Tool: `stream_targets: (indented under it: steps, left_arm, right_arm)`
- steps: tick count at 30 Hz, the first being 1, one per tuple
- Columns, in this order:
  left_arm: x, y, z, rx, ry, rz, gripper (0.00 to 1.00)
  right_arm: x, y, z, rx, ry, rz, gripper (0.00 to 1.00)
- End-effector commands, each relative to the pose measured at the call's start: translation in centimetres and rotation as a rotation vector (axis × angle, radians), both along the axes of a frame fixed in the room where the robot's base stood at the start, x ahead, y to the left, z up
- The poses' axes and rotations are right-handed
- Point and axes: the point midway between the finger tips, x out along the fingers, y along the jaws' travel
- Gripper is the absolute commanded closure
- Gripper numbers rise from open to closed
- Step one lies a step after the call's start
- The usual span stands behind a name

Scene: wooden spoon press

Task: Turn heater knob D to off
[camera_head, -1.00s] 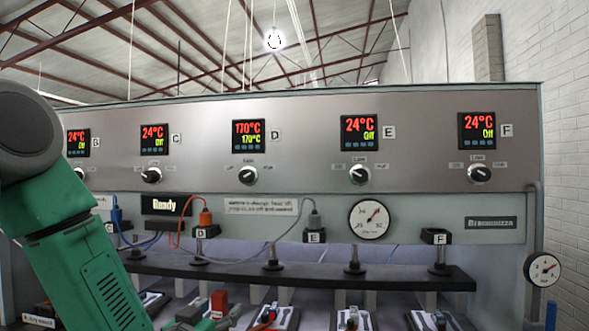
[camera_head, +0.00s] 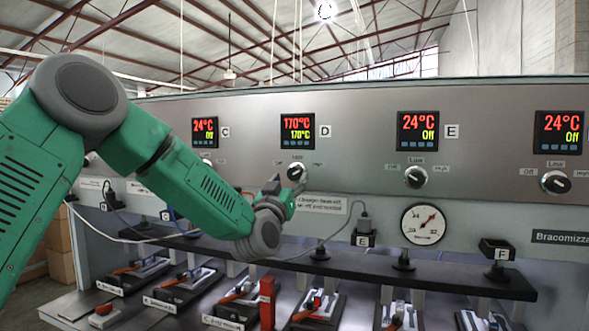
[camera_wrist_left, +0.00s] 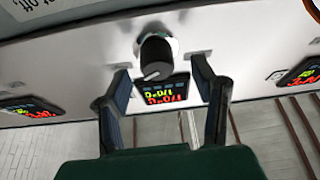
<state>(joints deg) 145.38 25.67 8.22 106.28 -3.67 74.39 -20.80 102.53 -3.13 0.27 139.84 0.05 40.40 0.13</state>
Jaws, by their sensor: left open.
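Heater knob D (camera_head: 296,172) is a small round black knob on a light base, below the display D (camera_head: 297,131), which reads 170°C in red and 170°C in green. My left gripper (camera_head: 283,184) is just below and left of the knob in the head view. In the left wrist view, knob D (camera_wrist_left: 155,58) stands between and beyond the two open fingers of the gripper (camera_wrist_left: 162,80), apart from both. The display (camera_wrist_left: 163,92) shows upside down there. My right gripper is not in view.
Knob E (camera_head: 416,177) and the knob below F's display (camera_head: 555,182) are to the right on the same panel. A pressure gauge (camera_head: 423,224) and a black shelf (camera_head: 400,268) lie below. Several press trays stand at the bottom.

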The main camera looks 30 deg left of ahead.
Motion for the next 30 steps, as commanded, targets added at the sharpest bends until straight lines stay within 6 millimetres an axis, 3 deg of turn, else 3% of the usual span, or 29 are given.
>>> stream_targets:
  steps: [6,17,22,30]
  left_arm:
    - [2.3,0.5,1.1,0.0,0.0,-0.001,0.47]
    - [2.8,0.7,1.2,0.0,0.001,-0.001,0.47]
    - [2.8,0.7,1.2,-0.001,0.001,-0.001,0.97]
    - [2.8,0.8,1.1,-0.012,-0.001,-0.001,0.96]
  right_arm:
    - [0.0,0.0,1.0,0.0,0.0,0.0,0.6]
    - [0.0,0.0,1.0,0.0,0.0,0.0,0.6]
    - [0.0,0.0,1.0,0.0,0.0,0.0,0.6]
    - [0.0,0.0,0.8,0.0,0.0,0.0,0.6]
